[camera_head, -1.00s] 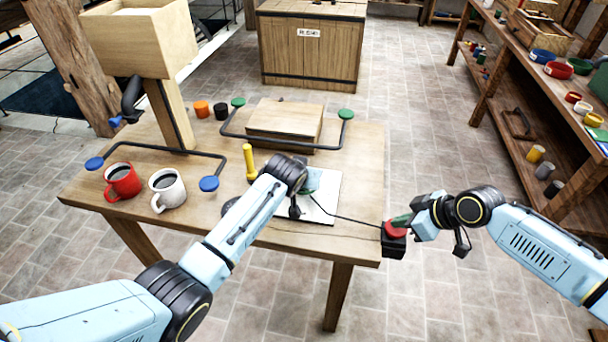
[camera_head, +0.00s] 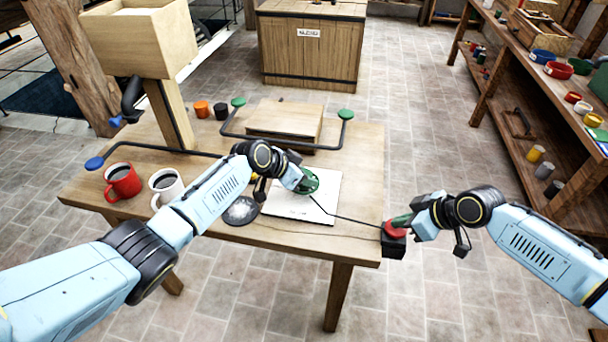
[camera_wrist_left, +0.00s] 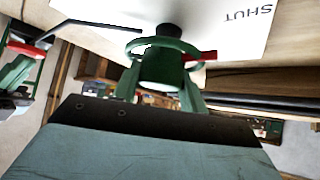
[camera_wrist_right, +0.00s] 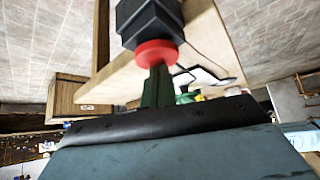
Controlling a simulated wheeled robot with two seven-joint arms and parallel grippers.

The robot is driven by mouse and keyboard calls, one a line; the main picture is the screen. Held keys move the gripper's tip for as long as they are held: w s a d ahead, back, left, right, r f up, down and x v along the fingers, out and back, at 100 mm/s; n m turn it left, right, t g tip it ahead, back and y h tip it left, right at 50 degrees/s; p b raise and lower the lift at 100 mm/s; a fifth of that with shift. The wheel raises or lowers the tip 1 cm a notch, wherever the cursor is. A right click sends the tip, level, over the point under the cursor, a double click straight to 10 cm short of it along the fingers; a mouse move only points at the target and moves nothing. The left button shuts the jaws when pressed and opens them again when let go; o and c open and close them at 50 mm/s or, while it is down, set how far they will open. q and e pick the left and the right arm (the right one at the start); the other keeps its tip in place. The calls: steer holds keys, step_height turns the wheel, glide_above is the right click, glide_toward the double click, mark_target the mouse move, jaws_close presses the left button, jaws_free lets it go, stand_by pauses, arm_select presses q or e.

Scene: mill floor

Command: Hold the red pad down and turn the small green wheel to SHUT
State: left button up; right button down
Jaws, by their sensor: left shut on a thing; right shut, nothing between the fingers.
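The small green wheel (camera_head: 313,180) stands on a white plate (camera_head: 325,207) on the table. My left gripper (camera_head: 303,185) is shut on the wheel. In the left wrist view the green fingers flank the wheel's hub (camera_wrist_left: 163,65). A red piece (camera_wrist_left: 202,56) sticks out at the wheel's right side, and the word SHUT (camera_wrist_left: 248,15) is on the plate, apart from it. The red pad (camera_head: 395,230) sits on a black box (camera_head: 393,246) at the table's right corner. My right gripper (camera_head: 402,220) is shut and empty, its tips against the pad (camera_wrist_right: 156,53). How far the pad is pressed, I cannot tell.
A dark dish (camera_head: 241,211) lies left of the plate. A red mug (camera_head: 122,182) and a white mug (camera_head: 166,186) stand by my left arm. A wooden box (camera_head: 285,122) and a green-knobbed bar (camera_head: 346,114) are behind the wheel. A dark cable crosses the table.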

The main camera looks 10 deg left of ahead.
arm_select(q)
steer(key=shift+f, duration=0.1)
stand_by(0.4)
steer(key=o, duration=1)
steer(key=shift+c, duration=0.2)
steer(key=v, duration=1.2)
steer(key=shift+a, duration=0.1)
step_height(320, 180, up, 6)
steer(key=p, duration=0.6)
arm_select(e)
step_height(320, 180, up, 7)
